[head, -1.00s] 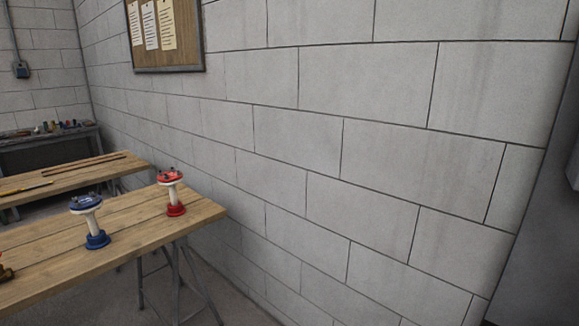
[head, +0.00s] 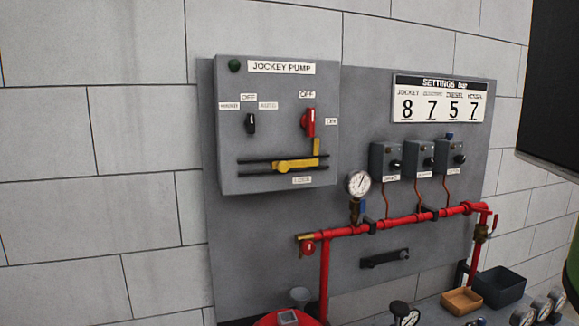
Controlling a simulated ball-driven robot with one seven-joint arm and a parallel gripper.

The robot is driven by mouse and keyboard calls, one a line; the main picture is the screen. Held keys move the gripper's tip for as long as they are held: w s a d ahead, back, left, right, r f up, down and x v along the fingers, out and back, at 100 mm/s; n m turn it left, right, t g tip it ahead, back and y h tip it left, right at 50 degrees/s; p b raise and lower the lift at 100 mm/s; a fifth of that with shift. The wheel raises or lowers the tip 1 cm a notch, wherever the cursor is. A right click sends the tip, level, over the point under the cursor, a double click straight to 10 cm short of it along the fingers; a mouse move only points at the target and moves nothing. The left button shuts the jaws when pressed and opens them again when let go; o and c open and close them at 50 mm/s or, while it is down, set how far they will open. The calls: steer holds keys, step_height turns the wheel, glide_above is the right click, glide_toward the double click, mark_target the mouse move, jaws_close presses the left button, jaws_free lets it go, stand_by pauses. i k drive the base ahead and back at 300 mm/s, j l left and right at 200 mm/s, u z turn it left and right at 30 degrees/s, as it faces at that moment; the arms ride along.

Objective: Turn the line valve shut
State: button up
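A red pipe (head: 400,221) runs along a grey backboard in the head view. At its right end is a brass valve (head: 480,233) with a small red lever (head: 495,222) that looks roughly upright. A small blue-handled valve (head: 361,210) sits under a round pressure gauge (head: 358,184) on the pipe. A small round red part (head: 308,247) hangs at the pipe's left end. I cannot tell which of these is the line valve. My gripper is not in view.
A grey jockey pump box (head: 277,125) with knobs and a yellow bar is above the pipe. Three small switch boxes (head: 419,159) and a settings board (head: 438,98) are to its right. A dark bin (head: 500,287), a tan tray (head: 461,301) and several gauges are below. A dark screen-like panel fills the right edge.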

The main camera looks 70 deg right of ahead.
mark_target(496, 218)
steer(key=z, duration=0.4)
steer(key=j+z, duration=0.15)
steer(key=z, duration=0.65)
steer(key=l+z, duration=0.1)
steer(key=z, duration=1.4)
steer(key=i+l+z, duration=0.25)
steer(key=k+j, duration=0.05)
steer(key=j, duration=0.05)
